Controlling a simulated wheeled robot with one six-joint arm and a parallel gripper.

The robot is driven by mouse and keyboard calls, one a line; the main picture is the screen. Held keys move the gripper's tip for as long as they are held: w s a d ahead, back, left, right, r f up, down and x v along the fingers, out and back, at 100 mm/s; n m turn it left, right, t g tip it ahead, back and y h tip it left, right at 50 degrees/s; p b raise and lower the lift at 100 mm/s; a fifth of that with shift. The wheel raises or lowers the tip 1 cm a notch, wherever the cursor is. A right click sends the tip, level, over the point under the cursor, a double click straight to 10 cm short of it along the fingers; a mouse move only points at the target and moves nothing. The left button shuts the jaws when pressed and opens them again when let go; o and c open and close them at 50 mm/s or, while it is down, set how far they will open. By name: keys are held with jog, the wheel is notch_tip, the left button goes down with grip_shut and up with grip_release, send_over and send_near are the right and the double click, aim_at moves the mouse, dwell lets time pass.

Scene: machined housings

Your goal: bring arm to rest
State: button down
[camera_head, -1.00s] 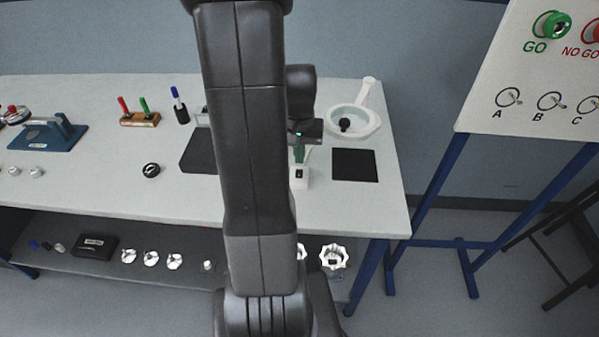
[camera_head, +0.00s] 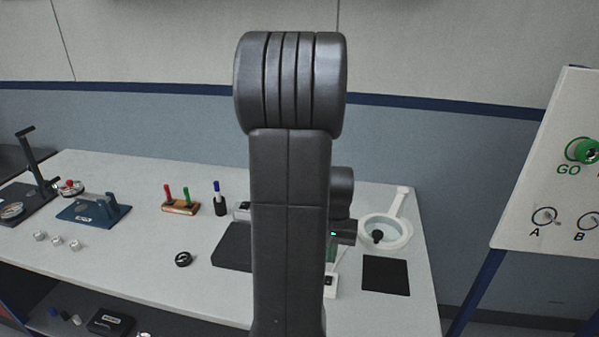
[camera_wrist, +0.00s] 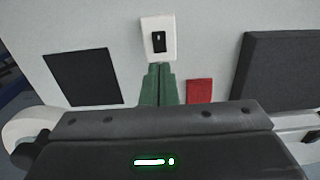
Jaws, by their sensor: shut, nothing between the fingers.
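My gripper (camera_wrist: 158,84) shows in the wrist view as two green fingers side by side, shut with nothing between them. It hangs over the white table (camera_head: 130,262). Ahead of the fingertips in that view is a small white block with a black face (camera_wrist: 158,40); I cannot tell whether they touch it. In the head view my arm rises through the middle of the picture and hides most of the gripper. The white block (camera_head: 330,287) partly shows there just right of the arm.
A black mat (camera_head: 385,275) and a white ring-shaped magnifier (camera_head: 398,232) lie to the right. A red patch (camera_wrist: 199,91) lies near the fingers. A white panel (camera_head: 550,180) stands at right.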

notch_tip(320, 180, down, 7)
jog(key=b, duration=0.4)
jog(key=shift+r+b, duration=0.2)
jog(key=shift+b, duration=0.15)
jog(key=shift+r, duration=0.15)
